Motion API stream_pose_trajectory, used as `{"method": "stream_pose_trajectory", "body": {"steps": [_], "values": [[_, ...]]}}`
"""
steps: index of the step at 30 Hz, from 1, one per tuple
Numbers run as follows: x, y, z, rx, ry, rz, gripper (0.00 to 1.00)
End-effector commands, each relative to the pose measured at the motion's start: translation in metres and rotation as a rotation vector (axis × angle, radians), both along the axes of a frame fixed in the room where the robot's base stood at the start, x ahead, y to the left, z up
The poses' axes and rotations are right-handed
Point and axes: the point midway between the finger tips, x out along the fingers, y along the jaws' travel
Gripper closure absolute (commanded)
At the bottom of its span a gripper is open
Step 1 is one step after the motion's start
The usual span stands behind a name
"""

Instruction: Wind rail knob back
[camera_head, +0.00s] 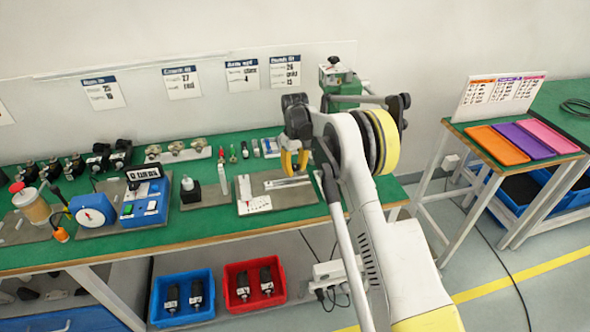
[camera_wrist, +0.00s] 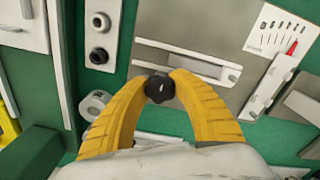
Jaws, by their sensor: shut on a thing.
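The black rail knob (camera_wrist: 159,88) has a small white mark on its face. It sits between the two yellow fingers of my gripper (camera_wrist: 160,86), which are shut on it from both sides. The pale rail (camera_wrist: 180,58) lies on a grey plate (camera_wrist: 215,22) just beyond the knob. In the head view my gripper (camera_head: 294,162) is low over the green bench at the end of the rail (camera_head: 288,182). The knob is hidden there by the fingers.
A white marked card (camera_wrist: 280,28) and a red-tipped pointer (camera_wrist: 292,47) lie beside the rail. A blue box with a dial (camera_head: 92,212) stands left on the bench (camera_head: 225,222). A green machine (camera_head: 340,85) stands behind my arm. Coloured trays (camera_head: 497,144) are at right.

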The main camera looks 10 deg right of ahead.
Motion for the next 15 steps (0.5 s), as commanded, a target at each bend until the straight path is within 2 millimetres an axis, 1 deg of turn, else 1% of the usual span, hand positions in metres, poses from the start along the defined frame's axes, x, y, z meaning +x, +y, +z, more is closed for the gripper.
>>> {"method": "stream_pose_trajectory", "body": {"steps": [5, 11, 12, 14, 15], "values": [[0.0004, -0.0002, 0.0019, -0.001, -0.001, -0.059, 1.00], [0.0006, -0.0004, 0.0015, -0.001, -0.001, -0.059, 1.00], [0.0007, -0.0003, 0.0015, -0.001, -0.001, -0.059, 0.63], [0.0006, -0.0004, 0.0014, -0.001, -0.001, -0.059, 0.45], [0.0006, -0.0003, 0.0013, -0.001, -0.001, -0.059, 0.45]]}}
